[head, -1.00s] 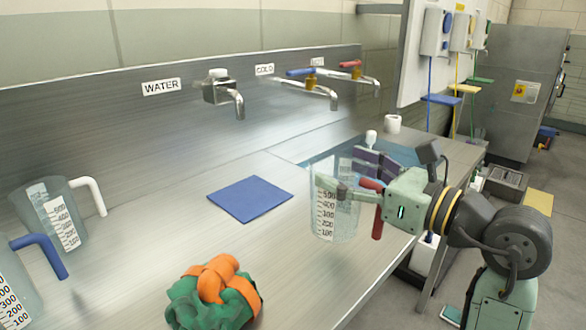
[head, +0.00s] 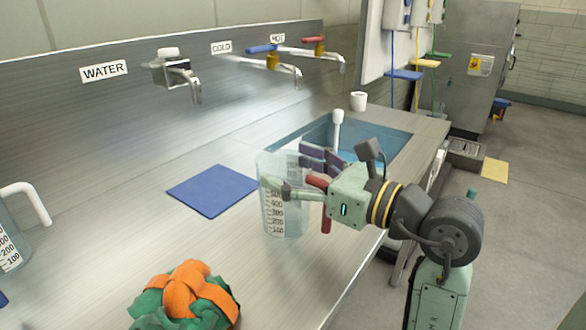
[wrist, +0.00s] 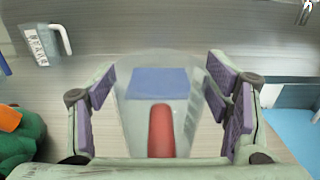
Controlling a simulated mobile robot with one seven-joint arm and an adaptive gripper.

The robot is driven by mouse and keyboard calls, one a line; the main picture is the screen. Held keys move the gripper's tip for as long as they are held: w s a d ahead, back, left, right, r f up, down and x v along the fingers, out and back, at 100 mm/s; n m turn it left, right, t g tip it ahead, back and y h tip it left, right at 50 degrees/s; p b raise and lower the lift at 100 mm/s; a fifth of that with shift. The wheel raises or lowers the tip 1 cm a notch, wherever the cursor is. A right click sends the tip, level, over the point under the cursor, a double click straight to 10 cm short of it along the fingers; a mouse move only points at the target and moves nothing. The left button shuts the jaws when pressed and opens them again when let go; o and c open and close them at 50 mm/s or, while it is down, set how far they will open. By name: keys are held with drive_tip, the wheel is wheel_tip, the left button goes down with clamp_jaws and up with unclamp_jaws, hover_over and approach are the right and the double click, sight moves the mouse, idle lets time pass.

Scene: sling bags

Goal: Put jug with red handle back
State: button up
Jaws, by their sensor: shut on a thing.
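The clear jug with the red handle (head: 278,218) is upright, with its measuring scale towards the head camera. Its red handle (head: 326,222) points right, towards my arm. My gripper (head: 286,172) is shut on this jug, with the fingers on either side of its body. In the wrist view the red handle (wrist: 161,130) shows between the purple finger pads. The jug is over the steel counter, right of the blue mat (head: 213,192). I cannot tell whether its base touches the counter.
A white-handled jug (head: 12,245) stands at the left. A green and orange cloth-like bundle (head: 185,295) lies at the front. The blue sink (head: 385,140) is behind my gripper, with taps (head: 285,65) on the back wall. The counter between bundle and mat is clear.

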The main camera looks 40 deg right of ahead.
drive_tip(key=o, duration=1.9)
drive_tip(key=shift+f, duration=0.1)
drive_tip(key=shift+c, duration=0.2)
drive_tip(key=shift+r+p, duration=0.2)
drive_tip(key=shift+p, duration=0.1)
